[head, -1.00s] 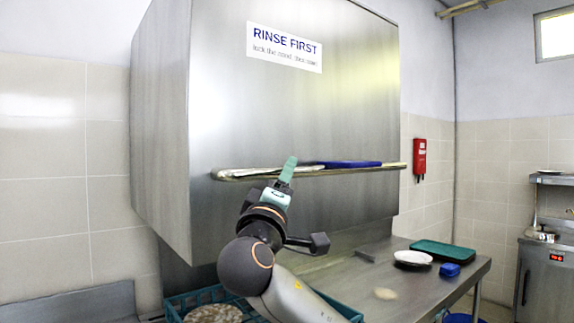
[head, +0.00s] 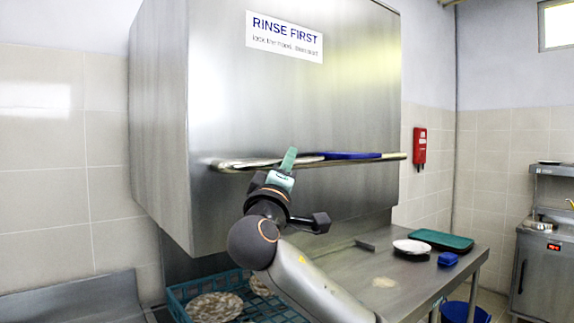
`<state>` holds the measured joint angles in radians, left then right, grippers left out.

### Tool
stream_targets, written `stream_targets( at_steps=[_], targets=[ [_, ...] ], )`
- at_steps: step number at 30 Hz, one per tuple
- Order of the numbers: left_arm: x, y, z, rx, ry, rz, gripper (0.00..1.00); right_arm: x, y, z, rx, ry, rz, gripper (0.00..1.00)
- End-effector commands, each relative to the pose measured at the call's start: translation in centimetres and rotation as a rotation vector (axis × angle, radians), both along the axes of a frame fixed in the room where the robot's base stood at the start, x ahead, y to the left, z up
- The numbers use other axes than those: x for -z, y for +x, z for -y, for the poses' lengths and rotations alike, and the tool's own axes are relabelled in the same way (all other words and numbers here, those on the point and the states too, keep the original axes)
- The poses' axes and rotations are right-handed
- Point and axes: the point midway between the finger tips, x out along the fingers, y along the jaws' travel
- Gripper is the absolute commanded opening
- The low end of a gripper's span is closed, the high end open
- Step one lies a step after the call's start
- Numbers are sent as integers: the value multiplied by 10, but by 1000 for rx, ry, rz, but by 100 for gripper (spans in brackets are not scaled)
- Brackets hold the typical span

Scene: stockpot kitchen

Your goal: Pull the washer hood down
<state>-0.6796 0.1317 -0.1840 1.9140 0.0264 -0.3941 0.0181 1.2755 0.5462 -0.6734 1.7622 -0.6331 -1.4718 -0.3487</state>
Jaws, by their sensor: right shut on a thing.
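The washer hood (head: 280,100) is a large steel box with a "RINSE FIRST" sign on its front. It hangs raised, with its lower edge above the counter and the dish rack. A long handle bar (head: 375,160) runs across its front. My right gripper (head: 288,160) is at the left half of this bar, shut on it, with a green finger showing against the bar. The arm partly hides the hood's lower front edge. My left gripper is not in view.
A teal dish rack (head: 178,309) holding plates stands below the hood. A red box (head: 420,147) hangs on the wall.

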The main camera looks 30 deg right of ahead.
Motion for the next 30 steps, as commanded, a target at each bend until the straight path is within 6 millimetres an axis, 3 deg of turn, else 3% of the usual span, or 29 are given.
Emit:
stream_targets(
  at_steps=[3, 30],
  targets=[
    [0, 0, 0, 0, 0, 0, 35, 0, 0, 0, 0, 1, -1, 0],
    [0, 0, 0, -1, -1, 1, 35, 1, 0, 0, 0, 1, -1, 0]
  ],
)
